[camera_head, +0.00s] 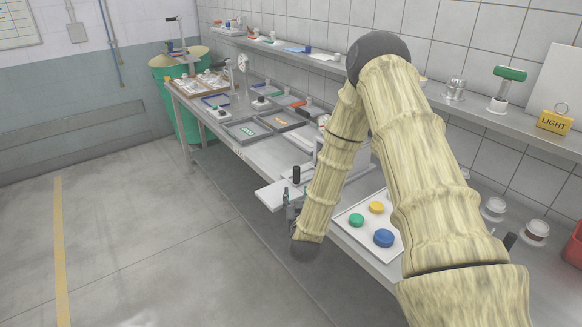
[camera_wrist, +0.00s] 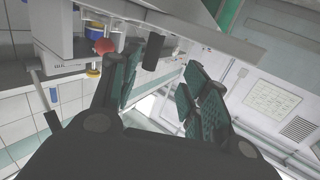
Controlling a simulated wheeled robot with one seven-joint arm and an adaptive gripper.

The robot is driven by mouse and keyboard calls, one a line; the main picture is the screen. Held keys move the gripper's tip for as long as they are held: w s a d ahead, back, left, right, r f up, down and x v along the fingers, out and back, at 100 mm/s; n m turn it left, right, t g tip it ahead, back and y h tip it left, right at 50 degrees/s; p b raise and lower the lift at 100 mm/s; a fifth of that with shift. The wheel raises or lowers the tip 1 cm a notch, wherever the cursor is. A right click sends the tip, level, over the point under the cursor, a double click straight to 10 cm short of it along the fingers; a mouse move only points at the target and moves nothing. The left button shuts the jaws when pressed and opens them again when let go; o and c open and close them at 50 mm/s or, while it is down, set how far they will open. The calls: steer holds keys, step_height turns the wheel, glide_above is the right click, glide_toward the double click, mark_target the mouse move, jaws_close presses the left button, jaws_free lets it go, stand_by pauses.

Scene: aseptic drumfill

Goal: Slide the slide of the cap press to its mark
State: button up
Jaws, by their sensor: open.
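In the head view, a pale flat slide plate (camera_head: 268,194) juts out past the front edge of the bench, with an upright black knob (camera_head: 296,174) on it. The rest of the cap press is mostly hidden behind my arm. My gripper (camera_head: 291,204) is beside the plate's outer end, in front of the bench. In the wrist view, my gripper (camera_wrist: 163,72) is open, its green-padded fingers apart. The black knob (camera_wrist: 153,52) shows between and beyond the fingertips, below a grey plate edge (camera_wrist: 190,25). I cannot tell whether a finger touches it. I cannot make out the mark.
A white tray (camera_head: 347,240) with green, yellow and blue caps lies on the bench (camera_head: 262,145), right of the plate. Several shallow trays stand farther left. A shelf (camera_head: 520,128) runs along the wall. A green drum (camera_head: 172,103) stands at the far end. The floor (camera_head: 130,240) at left is clear.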

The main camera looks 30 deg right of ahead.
mark_target(297, 173)
steer(key=shift+h, duration=0.5)
steer(key=p+x, duration=0.1)
steer(key=x, duration=0.3)
steer(key=r+p+x, duration=0.1)
steer(key=x, duration=0.3)
steer(key=r+p+x, duration=0.1)
steer(key=x, duration=0.3)
steer(key=shift+d+r, duration=0.15)
steer(key=shift+d, duration=0.2)
jaws_close()
